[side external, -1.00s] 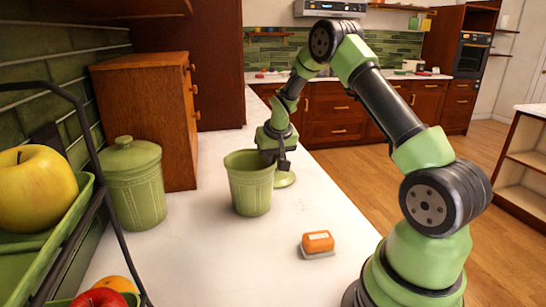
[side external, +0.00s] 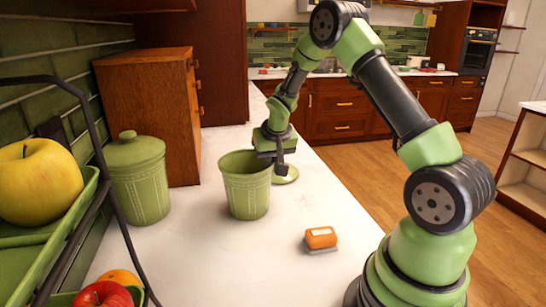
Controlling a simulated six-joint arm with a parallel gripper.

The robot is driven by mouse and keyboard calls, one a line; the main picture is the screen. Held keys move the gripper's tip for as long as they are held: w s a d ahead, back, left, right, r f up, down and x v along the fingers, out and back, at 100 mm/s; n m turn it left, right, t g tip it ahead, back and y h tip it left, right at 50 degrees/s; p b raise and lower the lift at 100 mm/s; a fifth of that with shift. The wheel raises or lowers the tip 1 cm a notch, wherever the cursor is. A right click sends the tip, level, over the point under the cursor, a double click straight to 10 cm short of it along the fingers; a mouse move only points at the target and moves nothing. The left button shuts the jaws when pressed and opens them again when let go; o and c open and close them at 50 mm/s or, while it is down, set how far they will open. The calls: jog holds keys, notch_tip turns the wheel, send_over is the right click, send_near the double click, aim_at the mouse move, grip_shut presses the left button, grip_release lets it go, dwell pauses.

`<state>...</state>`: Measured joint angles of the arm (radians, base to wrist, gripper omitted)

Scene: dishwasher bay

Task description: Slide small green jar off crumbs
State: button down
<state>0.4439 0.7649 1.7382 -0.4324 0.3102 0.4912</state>
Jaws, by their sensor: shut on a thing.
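The small green jar (side external: 246,190) stands upright and open-topped on the white counter. The fingertips are small here and partly merge with the rim. The counter under and behind the jar is hidden.
A larger lidded green canister (side external: 139,182) stands left, before a wooden cabinet (side external: 150,110). An orange sponge-like block (side external: 321,239) lies front right. A fruit rack (side external: 70,230) fills the left edge. Bare counter (side external: 215,265) lies in front.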

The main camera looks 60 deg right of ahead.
jog(key=shift+s+a+f, duration=0.1)
jog(key=shift+s+f, duration=0.05)
jog(key=c, duration=1.1)
grip_release()
jog(key=shift+o, duration=0.2)
jog(key=v, duration=1)
jog(key=s+a+r+n+t+y, duration=0.1)
jog(key=s+a+r+t+y, duration=0.1)
jog(key=s+a+r, duration=0.65)
jog(key=s+a+r+n+t+y, duration=0.1)
jog(key=s+a+r+n+y, duration=0.1)
jog(key=s+a, duration=0.7)
jog(key=shift+a+n+t+y, duration=0.3)
jog(key=shift+a+n+y, duration=0.1)
jog(key=shift+a, duration=0.2)
